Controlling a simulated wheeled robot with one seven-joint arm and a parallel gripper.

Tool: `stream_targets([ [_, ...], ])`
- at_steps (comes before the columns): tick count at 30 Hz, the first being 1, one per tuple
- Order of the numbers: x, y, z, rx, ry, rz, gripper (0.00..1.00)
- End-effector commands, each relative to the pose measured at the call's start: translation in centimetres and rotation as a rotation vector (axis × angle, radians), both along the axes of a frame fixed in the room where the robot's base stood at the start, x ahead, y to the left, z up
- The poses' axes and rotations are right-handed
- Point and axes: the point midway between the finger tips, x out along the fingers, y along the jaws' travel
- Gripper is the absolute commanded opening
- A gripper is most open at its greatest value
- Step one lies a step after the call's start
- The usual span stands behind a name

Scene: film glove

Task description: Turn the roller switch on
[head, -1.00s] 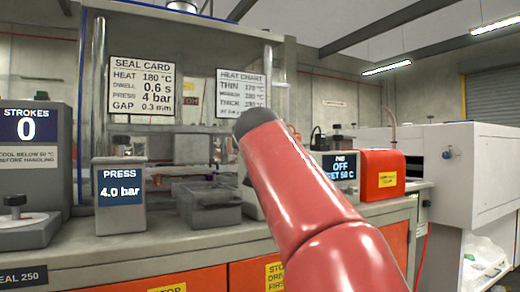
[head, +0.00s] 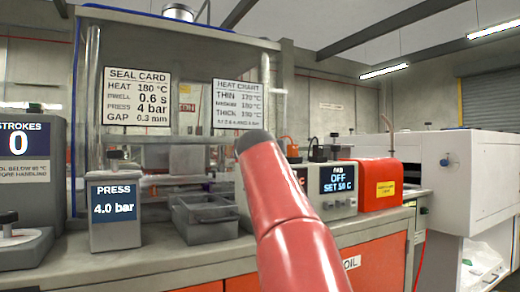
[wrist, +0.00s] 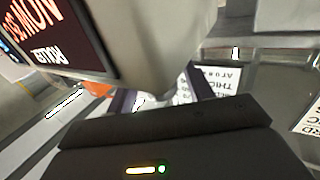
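No roller switch can be made out in the head view. There a grey control box (head: 338,182) on the bench has a display reading OFF and SET 50 C, and a second display, partly hidden by my red arm, stands to its left. In the wrist view a pale housing (wrist: 160,40) with a dark panel (wrist: 62,35) shows close up, its lettering upside down, one word seeming to read ROLLER. My gripper (wrist: 163,92) is beside this housing, its dark fingers apart with nothing seen between them. The fingertips are partly hidden. My arm hides the gripper in the head view.
A red box (head: 372,184) stands right of the control box. A grey bin (head: 207,216) and the PRESS unit (head: 116,206) stand to the left. A clear-fronted machine with a seal card (head: 137,97) rises behind. A white machine (head: 445,175) is at right.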

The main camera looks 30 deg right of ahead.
Motion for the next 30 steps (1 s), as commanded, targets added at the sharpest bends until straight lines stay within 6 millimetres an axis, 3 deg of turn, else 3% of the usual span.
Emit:
stream_targets([
  [1,0.0,0.01,-0.01,0.0,0.0,0.0,0.47],
  [10,-0.02,0.02,-0.02,0.0,0.001,0.0,0.09],
  [30,0.0,0.01,-0.07,0.001,0.002,-0.292,0.1],
])
